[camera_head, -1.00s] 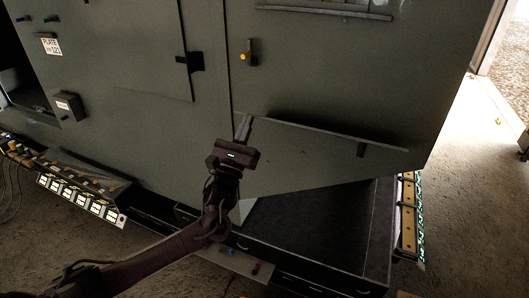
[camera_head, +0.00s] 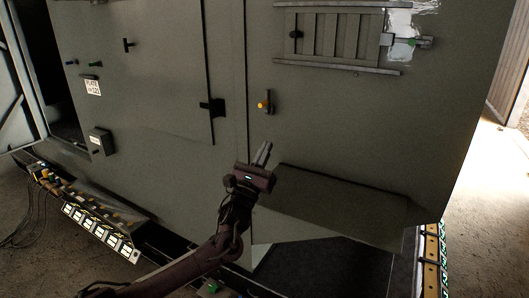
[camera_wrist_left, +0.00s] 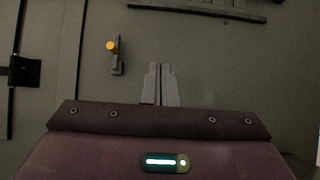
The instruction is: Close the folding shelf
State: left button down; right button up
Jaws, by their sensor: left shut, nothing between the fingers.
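The folding shelf (camera_head: 345,200) is a dark grey panel low on the right part of the large grey cabinet front (camera_head: 180,150). A long edge slopes down to the right along its top; its exact angle is hard to tell. My left gripper (camera_head: 263,153) is shut and empty, in front of the cabinet, just above and left of the shelf's upper left corner in the head view. In the left wrist view the shut fingers (camera_wrist_left: 160,84) point at the plain cabinet face, and the shelf cannot be made out. My right gripper is not in view.
An orange-knobbed handle (camera_head: 265,103) sits above the gripper. A black latch (camera_head: 212,107) is on the door to its left. A slatted vent panel (camera_head: 335,35) is at the upper right. A labelled terminal strip (camera_head: 100,230) lies low left. Open floor (camera_head: 480,200) is at right.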

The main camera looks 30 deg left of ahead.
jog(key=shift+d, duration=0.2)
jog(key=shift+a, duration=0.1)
